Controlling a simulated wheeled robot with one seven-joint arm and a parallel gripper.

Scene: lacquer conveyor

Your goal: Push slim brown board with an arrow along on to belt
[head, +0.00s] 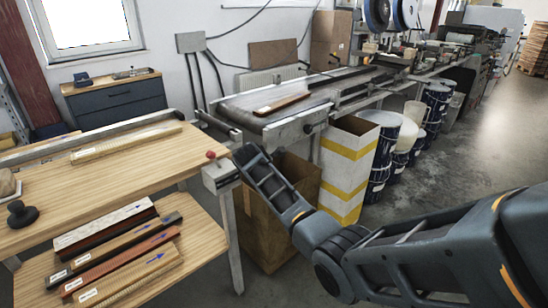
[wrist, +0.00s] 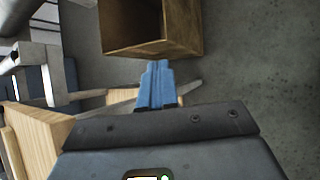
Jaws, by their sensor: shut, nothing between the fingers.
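Several slim boards lie on the lower wooden shelf at the left in the head view. One is a slim red-brown board (head: 120,265) with a white label and a blue arrow; a wider tan board (head: 130,278) beside it also bears an arrow. A brown board (head: 282,103) with a white label lies on the near end of the belt (head: 235,101); I cannot make out an arrow on it. My gripper (wrist: 157,85) shows blue fingers, shut and empty, in the wrist view, apart from any board. In the head view its fingertips cannot be made out.
A long pale board (head: 125,143) lies on the upper wooden table (head: 60,195), with a dark knob-shaped tool (head: 21,213) nearby. A brown open box (head: 262,230) stands on the floor between table and conveyor, also below my fingers (wrist: 150,30). A yellow-striped white bin (head: 345,165) stands right of it.

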